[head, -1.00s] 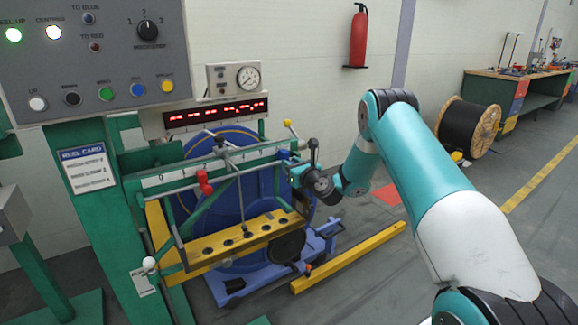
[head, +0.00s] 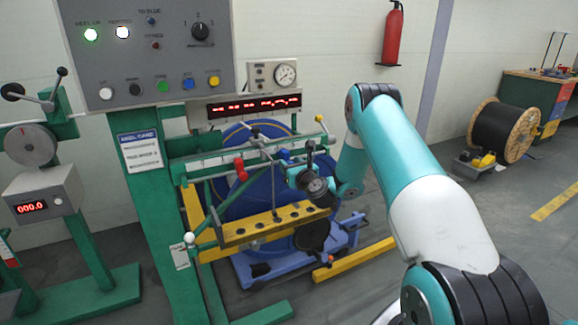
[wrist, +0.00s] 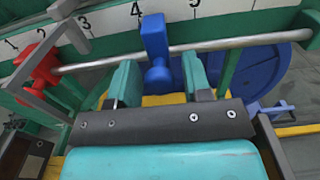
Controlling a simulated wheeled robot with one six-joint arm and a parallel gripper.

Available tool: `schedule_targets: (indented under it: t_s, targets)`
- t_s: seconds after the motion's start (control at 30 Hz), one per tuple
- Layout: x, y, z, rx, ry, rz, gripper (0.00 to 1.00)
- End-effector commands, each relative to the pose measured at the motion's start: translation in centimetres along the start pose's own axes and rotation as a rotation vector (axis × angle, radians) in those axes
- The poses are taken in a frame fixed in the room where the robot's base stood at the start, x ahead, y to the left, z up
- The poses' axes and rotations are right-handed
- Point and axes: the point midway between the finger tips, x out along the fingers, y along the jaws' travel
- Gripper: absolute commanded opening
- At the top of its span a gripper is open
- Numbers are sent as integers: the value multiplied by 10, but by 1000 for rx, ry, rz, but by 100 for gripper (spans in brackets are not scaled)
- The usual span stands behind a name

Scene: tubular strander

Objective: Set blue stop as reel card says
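The blue stop (wrist: 156,45) sits on a round metal rail (wrist: 232,43), between marks 4 and 5 of the white scale (wrist: 110,17) behind it. My gripper (wrist: 158,66) is open, with one green finger on each side of the blue stop's lower part and gaps showing. In the head view my gripper (head: 296,174) is at the right part of the rail, partly hidden by my wrist. The red stop (wrist: 40,68) is on the rail at the left, near marks 1 and 2; it also shows in the head view (head: 240,168). The reel card (head: 142,152) is on the green post, its print too small to read.
A control panel (head: 150,50) with lamps and buttons is above the rail. A yellow bar with holes (head: 275,221) runs below it, before a large blue reel (head: 255,145). A grey arm (wrist: 55,30) crosses near the red stop. A yellow floor rail (head: 352,258) lies at right.

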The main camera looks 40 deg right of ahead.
Motion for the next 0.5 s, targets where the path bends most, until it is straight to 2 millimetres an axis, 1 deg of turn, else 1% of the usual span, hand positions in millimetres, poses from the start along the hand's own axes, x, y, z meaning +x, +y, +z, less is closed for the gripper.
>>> schedule_targets:
  t_s: [0.33, 0.43, 0.5]
  targets:
    - [-1, 2, -1, 0, 1, 3, 54]
    - [-6, 2, -3, 1, 2, 4, 54]
    - [-14, 2, -4, 1, 3, 4, 54]
